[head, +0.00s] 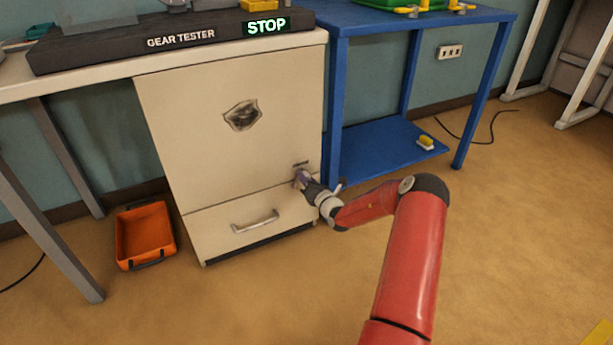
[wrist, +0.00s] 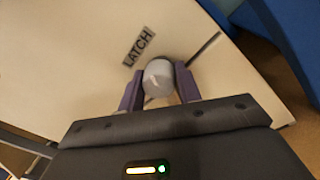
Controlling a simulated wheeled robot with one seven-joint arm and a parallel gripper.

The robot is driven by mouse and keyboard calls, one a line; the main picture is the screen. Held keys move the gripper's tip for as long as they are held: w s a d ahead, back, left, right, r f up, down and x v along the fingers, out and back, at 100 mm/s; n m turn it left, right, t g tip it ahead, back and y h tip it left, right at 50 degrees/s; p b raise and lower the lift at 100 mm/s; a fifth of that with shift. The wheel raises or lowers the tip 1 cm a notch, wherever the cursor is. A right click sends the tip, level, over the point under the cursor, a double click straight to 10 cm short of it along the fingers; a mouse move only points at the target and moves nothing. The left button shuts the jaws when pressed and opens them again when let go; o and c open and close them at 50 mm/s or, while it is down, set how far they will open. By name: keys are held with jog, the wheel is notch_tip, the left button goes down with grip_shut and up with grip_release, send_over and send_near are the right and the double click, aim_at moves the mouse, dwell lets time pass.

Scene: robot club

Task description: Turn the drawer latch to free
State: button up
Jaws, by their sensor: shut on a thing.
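The latch (wrist: 158,77) is a round grey knob on the cream cabinet front, just below a label reading LATCH (wrist: 138,47) in the wrist view. My gripper (wrist: 160,88) has its two purple fingers on either side of the knob, shut on it. In the head view my gripper (head: 303,180) reaches the cabinet front near its right edge and hides the latch. The drawer (head: 254,226) is below the latch, with a grey bar handle (head: 255,221). The drawer looks closed. I cannot tell which way the latch is turned.
The cabinet (head: 230,70) stands under a bench with a gear tester (head: 150,43) on top. An orange bin (head: 145,236) sits on the floor to its left. A blue table (head: 375,152) with a low shelf stands close to the right. The floor in front is clear.

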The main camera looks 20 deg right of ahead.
jog(key=m+p, duration=0.3)
jog(key=m, duration=0.4)
jog(key=shift+a, duration=0.1)
jog(key=m+h+p, duration=0.1)
jog(key=m, duration=0.4)
jog(key=shift+f+m, duration=0.1)
jog(key=shift+m, duration=0.3)
jog(key=o, duration=1)
jog(key=shift+c, duration=0.2)
jog(key=shift+s, duration=0.1)
jog(key=s+p, duration=0.1)
jog(key=s, duration=0.6)
jog(key=shift+s+f, duration=0.25)
jog(key=shift+s, duration=0.1)
